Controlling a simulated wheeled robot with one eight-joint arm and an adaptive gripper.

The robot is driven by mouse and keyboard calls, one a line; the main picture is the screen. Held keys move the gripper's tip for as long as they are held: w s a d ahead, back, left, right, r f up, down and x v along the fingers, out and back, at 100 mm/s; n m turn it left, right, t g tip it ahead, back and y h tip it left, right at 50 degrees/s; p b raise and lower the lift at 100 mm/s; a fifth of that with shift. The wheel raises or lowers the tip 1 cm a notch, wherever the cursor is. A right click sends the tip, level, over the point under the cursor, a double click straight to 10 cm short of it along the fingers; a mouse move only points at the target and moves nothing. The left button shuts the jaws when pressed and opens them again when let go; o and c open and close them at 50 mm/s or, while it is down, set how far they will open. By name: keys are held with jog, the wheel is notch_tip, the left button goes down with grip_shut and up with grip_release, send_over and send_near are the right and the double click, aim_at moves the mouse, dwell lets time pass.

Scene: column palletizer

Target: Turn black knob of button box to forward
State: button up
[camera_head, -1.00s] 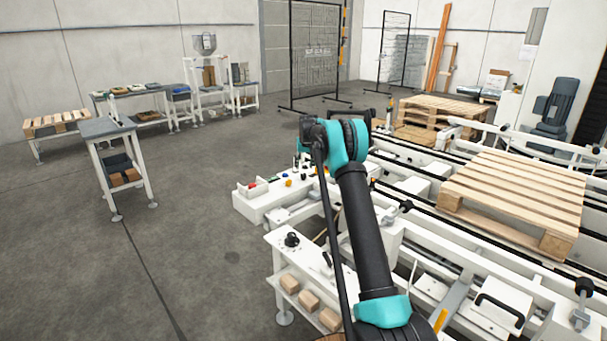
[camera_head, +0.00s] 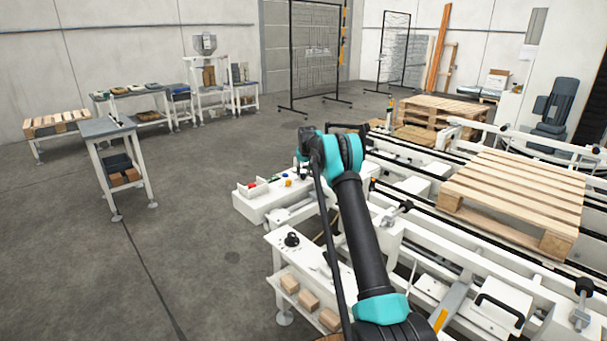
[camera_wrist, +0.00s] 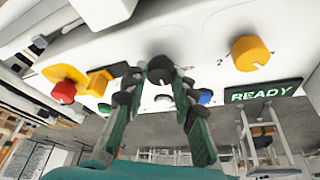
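The white button box (camera_head: 256,207) stands at the front of the conveyor in the head view, partly behind my arm. In the wrist view its white panel (camera_wrist: 210,28) shows the black knob (camera_wrist: 160,68) near the middle. My gripper (camera_wrist: 161,78) points at the panel with its two green-and-black fingers spread, one on each side of the black knob. The fingertips are close to the knob; I cannot tell whether they touch it. The knob's pointer direction cannot be read. In the head view the gripper is mostly hidden behind my arm.
On the panel, a red knob (camera_wrist: 64,92) on a yellow mount sits left, and a yellow knob (camera_wrist: 250,53) and a READY display (camera_wrist: 263,91) sit right. A blue button (camera_wrist: 205,96) is beside the right finger. A pallet (camera_head: 515,195) lies on the conveyor.

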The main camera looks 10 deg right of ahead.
grip_shut()
jog(key=shift+m, duration=0.3)
jog(key=m, duration=0.1)
jog(key=m+h, duration=0.1)
jog(key=m, duration=0.1)
jog(key=shift+a+h, duration=0.2)
jog(key=shift+h, duration=0.1)
jog(key=shift+w+m+g+h, duration=0.1)
jog(key=shift+m+g+h, duration=0.3)
jog(key=shift+m, duration=0.95)
jog(key=shift+m+g+h, duration=0.2)
jog(key=shift+m+h, duration=0.3)
jog(key=shift+m, duration=0.85)
jog(key=o, duration=0.7)
grip_release()
jog(key=shift+r, duration=0.1)
